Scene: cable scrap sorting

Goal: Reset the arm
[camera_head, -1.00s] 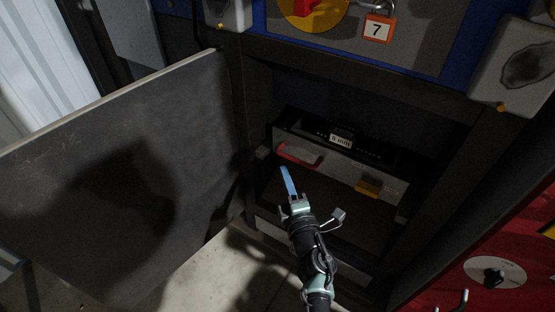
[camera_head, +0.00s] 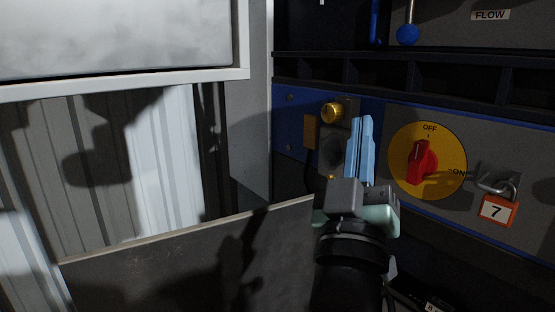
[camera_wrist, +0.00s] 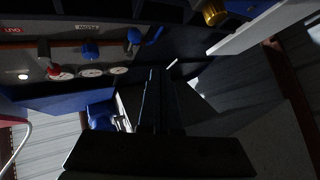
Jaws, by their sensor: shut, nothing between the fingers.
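My gripper (camera_head: 361,150) is in the head view, right of centre, raised with its light blue fingers pointing up. The fingers are together and hold nothing. It stands in front of the blue and grey panel, left of the yellow disc with a red rotary switch (camera_head: 422,162). In the wrist view the dark fingers (camera_wrist: 158,100) are close together at the centre. My arm runs down to the bottom edge of the head view and hides part of the panel and the cabinet below.
An open grey door (camera_head: 200,260) stands at lower left, close to my arm. An orange padlock tag marked 7 (camera_head: 498,211) hangs at right. A brass knob (camera_head: 332,112) is just left of the fingers. A blue-knobbed lever (camera_head: 407,35) is above.

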